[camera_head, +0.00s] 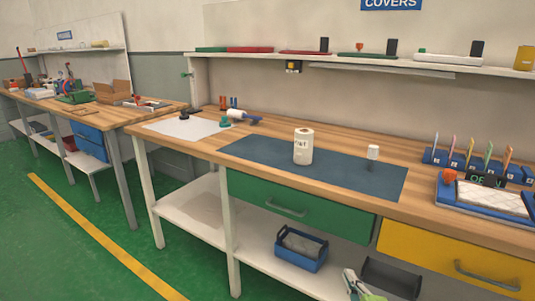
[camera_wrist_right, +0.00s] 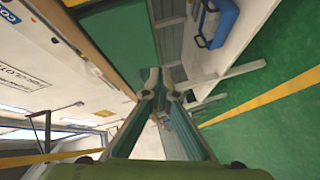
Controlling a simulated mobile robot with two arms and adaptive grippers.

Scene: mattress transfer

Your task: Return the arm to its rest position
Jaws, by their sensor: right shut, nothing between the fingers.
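My right gripper (camera_head: 352,284) shows at the bottom edge of the head view, in front of the bench's lower shelf, low and to the right of the middle. In the right wrist view its two fingers (camera_wrist_right: 160,92) come together with nothing between them. It is away from the items on the worktop. Most of my right arm is cut off by the head view's lower edge. My left gripper is in neither view.
The wooden bench (camera_head: 420,208) has a green drawer (camera_head: 270,200) and a yellow drawer (camera_head: 450,262). A white roll (camera_head: 303,146) stands on a blue mat (camera_head: 250,151). A blue bin (camera_head: 301,251) is on the lower shelf. Green floor (camera_head: 60,255) is open at left.

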